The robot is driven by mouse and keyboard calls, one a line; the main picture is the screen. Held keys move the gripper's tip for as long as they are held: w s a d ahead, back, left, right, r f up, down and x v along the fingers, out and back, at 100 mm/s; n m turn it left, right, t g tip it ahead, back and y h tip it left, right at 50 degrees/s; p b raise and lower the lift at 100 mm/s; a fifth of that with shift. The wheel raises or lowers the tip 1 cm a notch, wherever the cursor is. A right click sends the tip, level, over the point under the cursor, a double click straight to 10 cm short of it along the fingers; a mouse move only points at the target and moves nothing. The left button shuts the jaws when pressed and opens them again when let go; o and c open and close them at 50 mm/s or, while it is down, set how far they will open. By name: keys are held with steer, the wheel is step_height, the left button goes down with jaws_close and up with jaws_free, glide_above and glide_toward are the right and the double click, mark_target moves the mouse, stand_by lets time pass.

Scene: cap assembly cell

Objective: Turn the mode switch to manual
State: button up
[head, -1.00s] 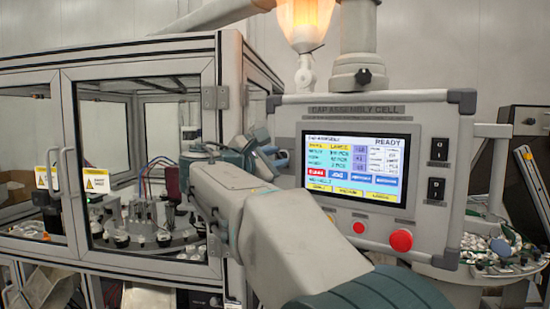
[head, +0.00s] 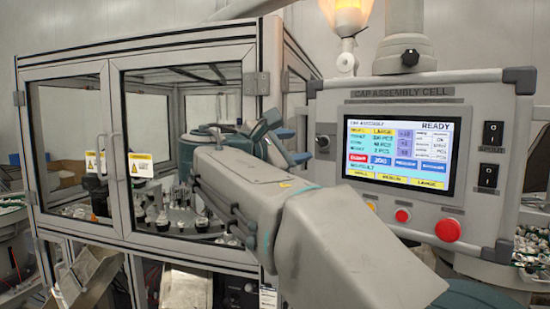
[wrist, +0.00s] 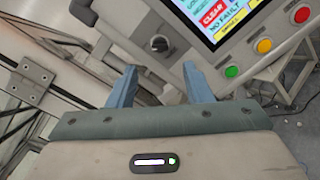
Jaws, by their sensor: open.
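The mode switch appears to be the dark round knob (wrist: 160,44) on the left part of the grey control panel (wrist: 188,72) in the wrist view. Its label and set position cannot be read. In the head view a knob (head: 322,142) shows small at the panel's left edge, just right of my gripper. My gripper (wrist: 160,87) is open and empty in the wrist view. Its two blue fingers point toward the panel, and the knob lies beyond the gap between them, apart from both. In the head view my gripper (head: 274,131) is left of the panel, partly hidden by my arm.
The panel carries a lit touchscreen (head: 402,152) reading READY, a large red button (head: 447,230), and two black switches (head: 492,133) (head: 488,177) on the right. The wrist view shows a green button (wrist: 232,72) right of the fingers. A glazed machine enclosure (head: 116,65) stands to the left.

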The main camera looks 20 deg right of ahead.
steer(key=v, duration=0.6)
steer(key=shift+b, duration=0.45)
